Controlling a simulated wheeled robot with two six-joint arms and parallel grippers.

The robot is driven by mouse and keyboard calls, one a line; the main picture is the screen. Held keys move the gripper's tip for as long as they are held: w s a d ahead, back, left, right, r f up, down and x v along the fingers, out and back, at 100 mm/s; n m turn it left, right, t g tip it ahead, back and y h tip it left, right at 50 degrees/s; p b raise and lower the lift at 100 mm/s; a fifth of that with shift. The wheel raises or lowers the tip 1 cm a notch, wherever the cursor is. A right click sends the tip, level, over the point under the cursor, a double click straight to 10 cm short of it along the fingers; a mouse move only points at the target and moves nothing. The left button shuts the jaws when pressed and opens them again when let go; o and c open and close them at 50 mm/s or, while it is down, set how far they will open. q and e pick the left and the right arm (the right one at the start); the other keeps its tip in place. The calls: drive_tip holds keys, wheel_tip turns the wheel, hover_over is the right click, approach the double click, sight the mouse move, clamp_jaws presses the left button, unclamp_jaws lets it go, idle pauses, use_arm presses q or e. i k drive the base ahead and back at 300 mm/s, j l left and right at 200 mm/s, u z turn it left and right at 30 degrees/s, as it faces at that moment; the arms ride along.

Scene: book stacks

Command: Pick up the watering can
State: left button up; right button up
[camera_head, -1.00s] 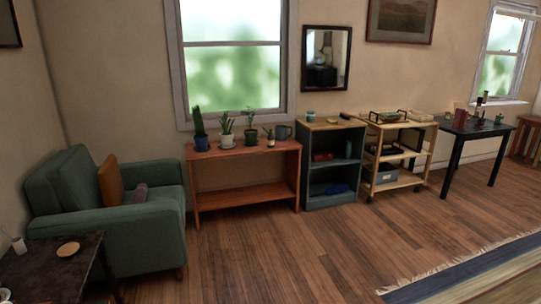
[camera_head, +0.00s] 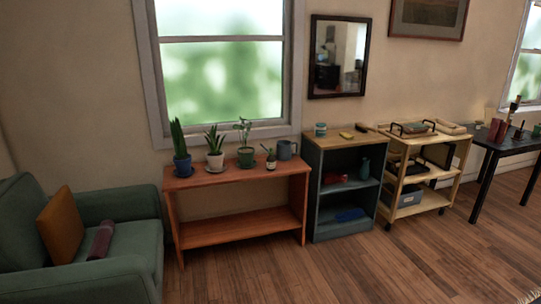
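A grey-blue vessel with a handle (camera_head: 285,149), which looks like the watering can, stands upright at the right end of the orange-brown wooden bench (camera_head: 240,179) under the window. It is small in view, and I cannot make out a spout. Neither of my grippers is in view.
Several potted plants, one in a blue pot (camera_head: 182,166), line the bench. A blue-grey shelf (camera_head: 313,200) stands right of it, then a wooden cart (camera_head: 442,172) and a dark table (camera_head: 500,150). A green armchair (camera_head: 115,200) is at left. The wood floor (camera_head: 330,270) ahead is clear.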

sight(283, 153)
drive_tip(key=i, duration=3.45)
